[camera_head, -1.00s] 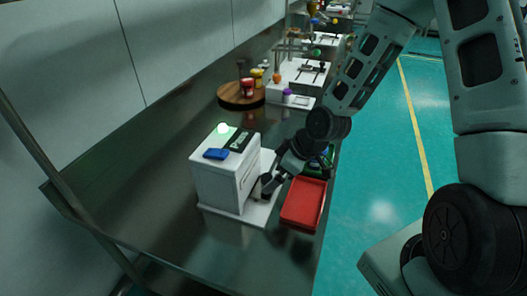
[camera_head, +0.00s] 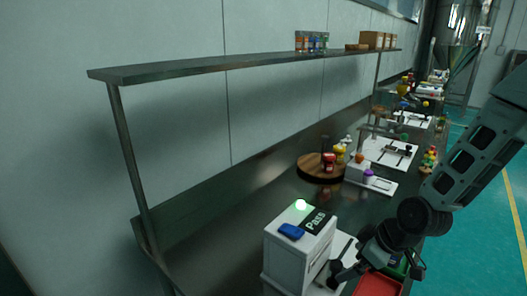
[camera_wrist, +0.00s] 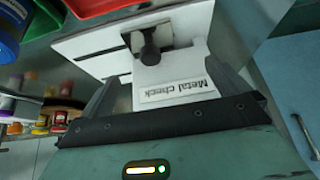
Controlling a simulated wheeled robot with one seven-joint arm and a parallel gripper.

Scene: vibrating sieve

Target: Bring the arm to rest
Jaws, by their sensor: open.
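My gripper (camera_head: 345,272) is low beside the front face of a white box machine (camera_head: 288,262) marked "Pass" on top. In the wrist view my gripper (camera_wrist: 166,85) has its two fingers apart. A white part with a "Metal check" label (camera_wrist: 178,93) and a dark knob (camera_wrist: 149,50) show between and beyond the fingers. I see nothing held. I cannot tell whether the fingers touch the machine. My arm (camera_head: 465,165) reaches down from the right edge of the head view.
A red tray (camera_head: 378,287) lies right next to the gripper. A round wooden board (camera_head: 312,170) with jars stands farther back. A long shelf (camera_head: 240,62) hangs over the bench.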

